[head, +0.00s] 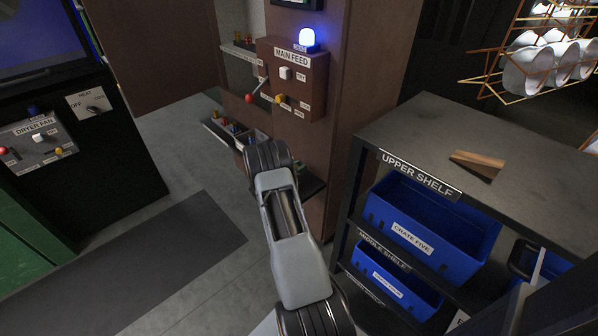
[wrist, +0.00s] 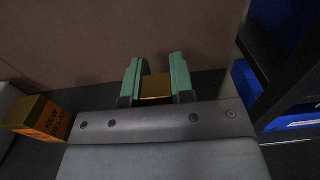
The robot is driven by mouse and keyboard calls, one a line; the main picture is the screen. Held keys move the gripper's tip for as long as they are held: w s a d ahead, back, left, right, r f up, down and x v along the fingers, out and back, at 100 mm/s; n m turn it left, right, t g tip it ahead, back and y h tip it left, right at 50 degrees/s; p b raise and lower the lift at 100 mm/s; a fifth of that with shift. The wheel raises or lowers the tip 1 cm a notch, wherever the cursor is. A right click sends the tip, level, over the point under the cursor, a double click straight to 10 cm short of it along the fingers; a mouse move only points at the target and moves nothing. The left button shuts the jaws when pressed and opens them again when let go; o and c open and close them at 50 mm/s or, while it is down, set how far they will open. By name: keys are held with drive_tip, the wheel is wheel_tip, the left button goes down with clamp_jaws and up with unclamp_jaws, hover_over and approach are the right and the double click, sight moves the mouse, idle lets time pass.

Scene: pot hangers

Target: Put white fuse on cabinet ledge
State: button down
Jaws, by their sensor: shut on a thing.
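My gripper shows in the wrist view (wrist: 158,82) with two green fingers closed on a small yellow-brown block (wrist: 156,87). A dark ledge (head: 313,187) juts from the cabinet below this box, partly hidden by my arm. No white fuse shows between the fingers.
An orange NEW RELAY box (wrist: 45,120) is at the left in the wrist view. A shelf unit (head: 400,135) with blue crates (head: 430,215) stands right of my arm. Another panel, DRYER FAN (head: 40,140), is at the left. Small coloured parts fill a tray (head: 222,133) behind my arm.

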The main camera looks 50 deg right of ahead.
drive_tip(key=shift+f, duration=0.3)
